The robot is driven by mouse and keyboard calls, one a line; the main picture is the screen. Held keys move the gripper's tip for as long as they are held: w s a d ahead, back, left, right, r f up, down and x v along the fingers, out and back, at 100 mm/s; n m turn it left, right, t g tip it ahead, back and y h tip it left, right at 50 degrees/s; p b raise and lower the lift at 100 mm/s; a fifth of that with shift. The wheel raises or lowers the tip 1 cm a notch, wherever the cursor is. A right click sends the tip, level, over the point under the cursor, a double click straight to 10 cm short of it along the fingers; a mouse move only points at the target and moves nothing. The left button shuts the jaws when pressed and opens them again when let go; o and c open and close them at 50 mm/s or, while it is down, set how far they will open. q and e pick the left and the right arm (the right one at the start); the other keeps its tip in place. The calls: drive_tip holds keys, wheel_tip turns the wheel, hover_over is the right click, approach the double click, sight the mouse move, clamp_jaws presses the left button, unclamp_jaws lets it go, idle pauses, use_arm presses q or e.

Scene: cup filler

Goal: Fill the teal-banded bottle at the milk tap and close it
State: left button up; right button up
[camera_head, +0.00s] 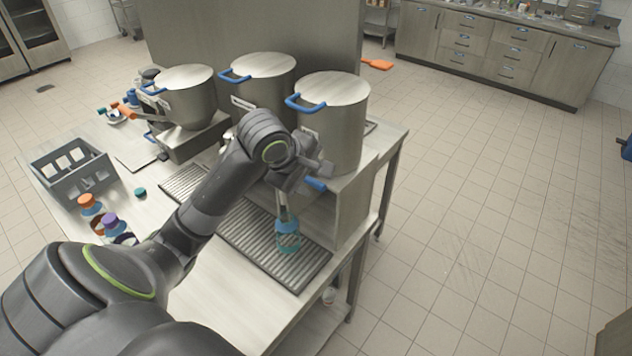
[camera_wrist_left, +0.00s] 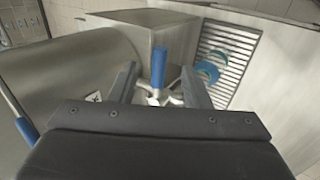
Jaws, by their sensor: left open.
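The teal-banded bottle (camera_head: 288,241) stands upright on the drip grate below the right-hand pot's tap. It also shows on the grate in the wrist view (camera_wrist_left: 207,71). Its fill level cannot be told. My left gripper (camera_head: 306,180) is at the tap of the right-hand pot (camera_head: 338,125). In the wrist view my left gripper (camera_wrist_left: 158,80) is open, with the blue tap handle (camera_wrist_left: 159,65) between its fingers; whether they touch is unclear. The handle also shows in the head view (camera_head: 316,184). A teal cap (camera_head: 140,192) lies on the table. My right gripper is out of view.
Two more pots (camera_head: 187,96) (camera_head: 265,84) stand in the row to the left. A grey crate (camera_head: 72,180) and bottles with orange (camera_head: 87,201) and purple (camera_head: 109,219) caps are at the table's left. The ribbed grate (camera_head: 245,225) runs along the front of the pots.

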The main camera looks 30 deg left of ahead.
sight(319, 185)
use_arm(q)
drive_tip(key=shift+x, duration=2)
clamp_jaws()
